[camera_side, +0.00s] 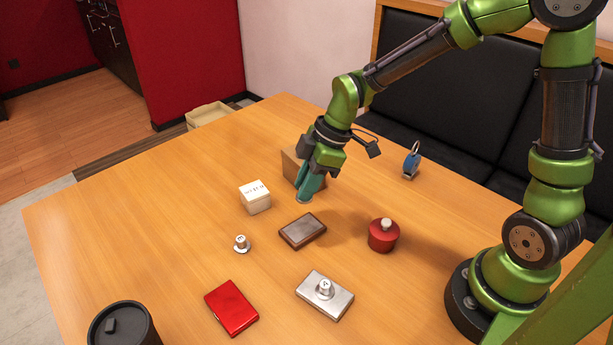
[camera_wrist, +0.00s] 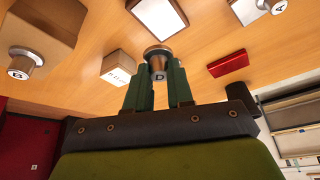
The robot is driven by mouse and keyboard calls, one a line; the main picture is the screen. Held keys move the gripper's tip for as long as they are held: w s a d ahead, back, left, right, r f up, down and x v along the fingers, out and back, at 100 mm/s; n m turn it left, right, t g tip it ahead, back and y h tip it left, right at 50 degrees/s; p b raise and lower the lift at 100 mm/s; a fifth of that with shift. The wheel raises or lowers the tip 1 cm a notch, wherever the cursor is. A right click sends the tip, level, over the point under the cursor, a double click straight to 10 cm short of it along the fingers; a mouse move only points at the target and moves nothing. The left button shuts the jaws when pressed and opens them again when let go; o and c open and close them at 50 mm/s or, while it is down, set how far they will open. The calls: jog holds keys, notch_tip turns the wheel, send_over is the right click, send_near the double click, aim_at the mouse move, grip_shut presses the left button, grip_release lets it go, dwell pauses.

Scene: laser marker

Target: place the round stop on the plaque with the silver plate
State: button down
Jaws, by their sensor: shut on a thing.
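My gripper (camera_side: 310,188) is shut on a round stop, a metal knob on a wider disc. The stop (camera_side: 304,200) hangs above the table, its disc down; the wrist view shows it between the fingers, marked D (camera_wrist: 158,72). A dark-edged plaque (camera_side: 303,231) lies on the table, just in front of and below the held stop. Its top plate looks brownish in the side view and bright silver in the wrist view (camera_wrist: 160,14). The plaque's top is bare, and the stop is clear of it.
A silver block (camera_side: 338,304) carries another stop (camera_side: 324,288). A small stop (camera_side: 241,243), white box (camera_side: 256,198), red case (camera_side: 231,307), red pot (camera_side: 383,236) and black canister (camera_side: 122,328) stand around. A brown box (camera_side: 288,167) is behind my gripper; a blue-bodied object (camera_side: 411,162) stands behind right.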

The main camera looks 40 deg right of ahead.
jog(key=f, duration=0.1)
jog(key=a+f, duration=0.1)
jog(key=f, duration=0.1)
jog(key=shift+s+f, duration=0.15)
jog(key=shift+f, duration=2.25)
jog(key=shift+f, duration=0.15)
jog(key=c, duration=1)
grip_release()
